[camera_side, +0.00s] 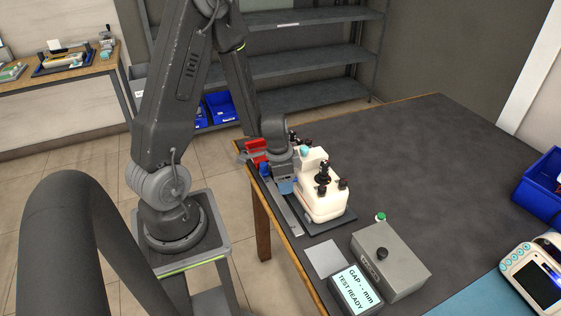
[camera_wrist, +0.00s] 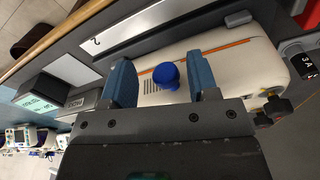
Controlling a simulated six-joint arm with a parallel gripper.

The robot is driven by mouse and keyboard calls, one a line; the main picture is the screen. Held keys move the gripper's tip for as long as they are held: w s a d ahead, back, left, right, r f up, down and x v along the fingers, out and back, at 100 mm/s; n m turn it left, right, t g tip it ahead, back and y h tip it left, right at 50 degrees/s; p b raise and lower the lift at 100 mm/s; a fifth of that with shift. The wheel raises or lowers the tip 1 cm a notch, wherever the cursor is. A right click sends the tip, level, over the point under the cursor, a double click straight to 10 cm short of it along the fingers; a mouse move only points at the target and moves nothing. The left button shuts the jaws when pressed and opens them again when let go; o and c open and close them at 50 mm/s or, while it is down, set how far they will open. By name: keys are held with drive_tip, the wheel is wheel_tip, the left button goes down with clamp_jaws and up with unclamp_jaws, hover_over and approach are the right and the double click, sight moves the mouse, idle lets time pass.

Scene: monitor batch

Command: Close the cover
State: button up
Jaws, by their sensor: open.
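A white device (camera_side: 322,200) with black knobs on top stands on the dark table; it fills the middle of the wrist view (camera_wrist: 240,65). An orange line runs along its face there. A round blue knob (camera_wrist: 167,75) sits on that face. My gripper (camera_wrist: 160,80) has its two blue fingers apart, one on each side of the knob, with a visible gap to each. In the side view my gripper (camera_side: 286,187) is at the device's left side. I cannot tell which part is the cover or how far it stands open.
A grey box (camera_side: 391,262) with a black knob stands in front of the device, beside a display (camera_side: 357,289) reading "GAP -- mm TEST READY". A grey plate (camera_side: 325,259) lies nearby. A blue bin (camera_side: 541,185) is at the right. The table's back right is clear.

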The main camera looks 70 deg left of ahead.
wheel_tip(320, 180, up, 13)
drive_tip(key=s, duration=0.1)
drive_tip(key=shift+s+a, duration=0.15)
drive_tip(key=shift+s, duration=0.25)
drive_tip(key=shift+r, duration=0.1)
drive_tip(key=shift+c, duration=0.7)
drive_tip(key=w+d+m+y, duration=0.1)
drive_tip(key=m, duration=0.3)
drive_tip(key=w+d+r+m+g+y, duration=0.1)
drive_tip(key=d+m, duration=0.1)
drive_tip(key=m, duration=0.3)
drive_tip(key=w+d+r+m+y, duration=0.1)
drive_tip(key=d+m, duration=0.1)
drive_tip(key=m, duration=0.2)
drive_tip(key=shift+m+g, duration=0.3)
drive_tip(key=shift+g, duration=0.1)
drive_tip(key=c, duration=0.8)
drive_tip(key=shift+w+r+m, duration=0.1)
drive_tip(key=shift+r+m, duration=0.05)
drive_tip(key=shift+m, duration=0.45)
clamp_jaws()
drive_tip(key=x, duration=1.3)
drive_tip(key=shift+a+f, duration=0.3)
drive_tip(key=shift+f, duration=0.05)
